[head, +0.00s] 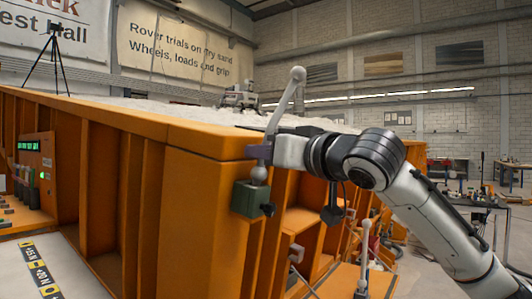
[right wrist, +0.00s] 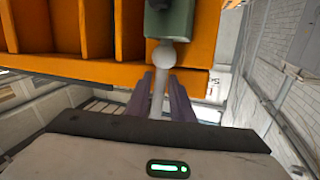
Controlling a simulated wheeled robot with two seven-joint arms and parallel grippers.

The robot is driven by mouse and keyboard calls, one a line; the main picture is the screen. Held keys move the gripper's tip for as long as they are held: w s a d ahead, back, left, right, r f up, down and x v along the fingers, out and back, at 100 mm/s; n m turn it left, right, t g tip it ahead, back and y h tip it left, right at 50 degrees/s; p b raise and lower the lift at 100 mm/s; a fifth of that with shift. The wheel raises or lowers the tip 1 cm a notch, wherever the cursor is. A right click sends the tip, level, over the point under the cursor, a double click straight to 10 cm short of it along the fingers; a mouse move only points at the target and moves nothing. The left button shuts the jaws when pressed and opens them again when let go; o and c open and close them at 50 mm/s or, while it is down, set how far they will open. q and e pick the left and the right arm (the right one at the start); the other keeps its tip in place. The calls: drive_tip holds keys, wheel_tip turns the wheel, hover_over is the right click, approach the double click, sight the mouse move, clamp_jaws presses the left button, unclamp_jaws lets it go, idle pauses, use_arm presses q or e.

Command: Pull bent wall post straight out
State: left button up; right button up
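The bent wall post (head: 278,118) is a pale grey rod with a ball at its top and a ball at its foot. It leans to the right above a green socket block (head: 248,199) on the orange bed's corner. My right gripper (head: 259,151) has its purple fingers around the post just above the lower ball. In the right wrist view the fingers (right wrist: 160,97) close in on both sides of the rod, with the lower ball (right wrist: 164,57) and the green block (right wrist: 172,22) beyond the tips. My left gripper is not in view.
The orange sandbed wall (head: 190,135) fills the left and middle, with pale sand and a rover (head: 240,95) behind its rim. Another grey post (head: 366,240) stands low at the right. A control panel (head: 35,165) is at the left. Open floor and a workbench lie at the right.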

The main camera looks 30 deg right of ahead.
clamp_jaws()
drive_tip(key=shift+s+d+r, duration=0.1)
drive_tip(key=shift+s+r, duration=0.05)
drive_tip(key=shift+r, duration=0.6)
drive_tip(key=shift+s+d+r, duration=0.1)
drive_tip(key=shift+s+r, duration=0.05)
drive_tip(key=shift+r, duration=0.75)
drive_tip(key=shift+s+r, duration=0.2)
drive_tip(key=shift+r, duration=1.15)
